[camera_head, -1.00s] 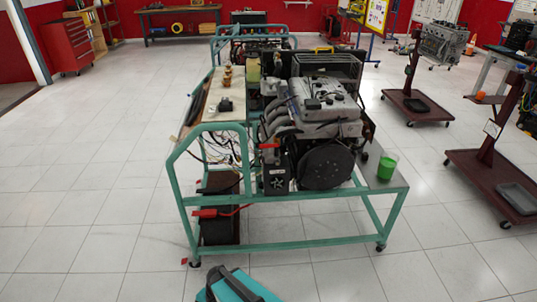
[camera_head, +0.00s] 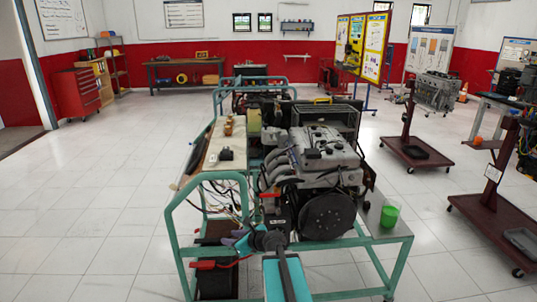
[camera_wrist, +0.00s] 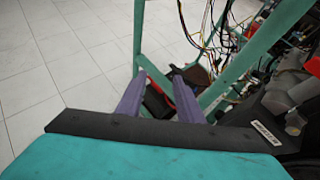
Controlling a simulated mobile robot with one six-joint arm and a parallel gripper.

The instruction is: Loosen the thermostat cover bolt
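The engine (camera_head: 322,150), with a grey ribbed top and a large black front pulley (camera_head: 327,216), sits on a green tubular stand (camera_head: 182,205). The thermostat cover bolt cannot be made out in either view. My gripper (camera_head: 232,240) is low at the front left of the stand, in front of the engine. In the wrist view my gripper (camera_wrist: 158,76) has its two purple fingers apart with nothing held between them. They point towards the stand's green legs and a dark box with red parts (camera_wrist: 158,101) beyond.
Loose wires (camera_wrist: 212,25) hang at the stand's left side. A green cup (camera_head: 390,215) stands on its right shelf. Dark red engine stands (camera_head: 414,153) are at the right. The white floor (camera_head: 90,200) on the left is clear.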

